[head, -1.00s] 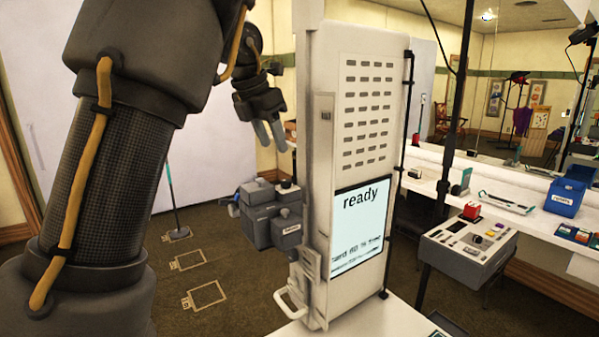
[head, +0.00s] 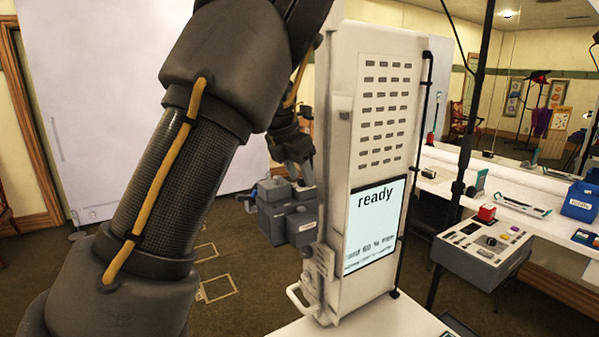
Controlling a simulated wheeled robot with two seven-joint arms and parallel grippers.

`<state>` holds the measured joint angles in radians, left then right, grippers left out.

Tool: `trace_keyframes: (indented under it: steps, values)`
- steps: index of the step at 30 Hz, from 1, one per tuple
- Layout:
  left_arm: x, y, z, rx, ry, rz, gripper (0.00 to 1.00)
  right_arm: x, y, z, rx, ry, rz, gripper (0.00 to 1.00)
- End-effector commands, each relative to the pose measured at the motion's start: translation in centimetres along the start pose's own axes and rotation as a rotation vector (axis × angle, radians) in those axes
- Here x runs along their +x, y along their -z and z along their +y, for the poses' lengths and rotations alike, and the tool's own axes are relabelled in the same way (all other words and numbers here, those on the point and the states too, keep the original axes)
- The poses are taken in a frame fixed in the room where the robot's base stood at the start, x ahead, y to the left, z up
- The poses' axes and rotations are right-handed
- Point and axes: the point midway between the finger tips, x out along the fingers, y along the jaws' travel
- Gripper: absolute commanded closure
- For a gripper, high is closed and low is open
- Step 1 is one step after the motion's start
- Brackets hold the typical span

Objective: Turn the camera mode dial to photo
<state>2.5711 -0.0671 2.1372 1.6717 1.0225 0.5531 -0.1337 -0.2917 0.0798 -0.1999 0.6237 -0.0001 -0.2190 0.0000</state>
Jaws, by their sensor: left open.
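The camera (head: 272,219) is a grey, blocky device behind the left edge of a white panel housing. Its mode dial cannot be made out now, because my left gripper is over the camera's top. My left gripper (head: 305,180) points down at the right part of that top, with its fingers close to it and partly hidden by the housing. Its jaws are open, and I cannot tell whether they touch or surround the dial. My right gripper is not in view.
The tall white housing (head: 385,165) has a screen (head: 370,230) reading "ready" and stands just right of the camera. A grey control box (head: 480,250) with a red button stands at the right. A white counter (head: 450,190) holds a blue bin (head: 580,201). Marked floor lies left.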

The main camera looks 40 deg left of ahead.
Motion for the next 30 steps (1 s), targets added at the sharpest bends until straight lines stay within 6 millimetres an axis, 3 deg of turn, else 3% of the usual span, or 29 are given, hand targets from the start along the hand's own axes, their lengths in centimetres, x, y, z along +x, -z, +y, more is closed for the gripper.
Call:
trace_keyframes:
  steps: [8, 19, 30]
  values:
    - [0.21, 0.03, 0.03, -0.001, -0.001, 0.0, 0.56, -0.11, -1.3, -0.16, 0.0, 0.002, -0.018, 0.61]
    - [0.18, 0.02, 0.02, -0.001, 0.0, 0.0, 1.0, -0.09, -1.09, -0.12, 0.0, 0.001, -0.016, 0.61]
    - [0.17, 0.02, 0.18, 0.064, 0.027, -0.001, 1.0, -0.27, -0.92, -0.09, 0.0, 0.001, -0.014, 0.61]
